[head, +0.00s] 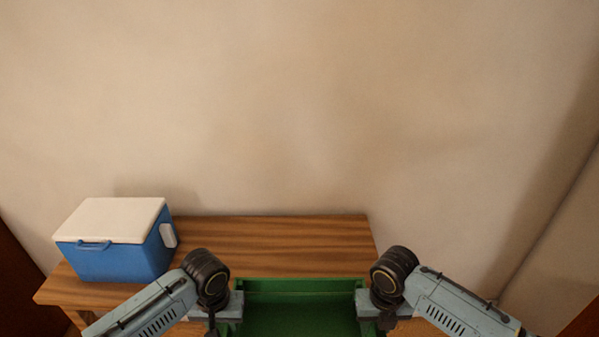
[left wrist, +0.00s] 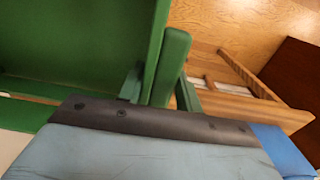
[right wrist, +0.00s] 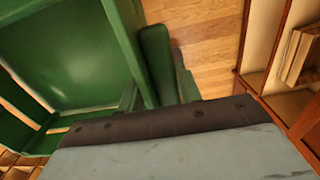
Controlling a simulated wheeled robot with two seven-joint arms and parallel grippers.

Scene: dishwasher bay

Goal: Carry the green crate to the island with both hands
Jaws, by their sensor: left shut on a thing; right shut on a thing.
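The green crate (head: 300,287) is at the bottom middle of the head view, its near part cut off by the frame. Its visible inside looks empty. My left gripper (head: 230,312) is shut on the crate's left side, and my right gripper (head: 370,310) is shut on its right side. The crate's wall and side handle show in the left wrist view (left wrist: 75,45) and in the right wrist view (right wrist: 70,50).
A blue cooler with a white lid (head: 118,240) stands on the table's left end. The tabletop right of it is bare. A beige wall rises behind. Wooden floor (left wrist: 240,35) shows beside the crate. A wooden shelf unit (right wrist: 285,75) is at the right wrist view's right edge.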

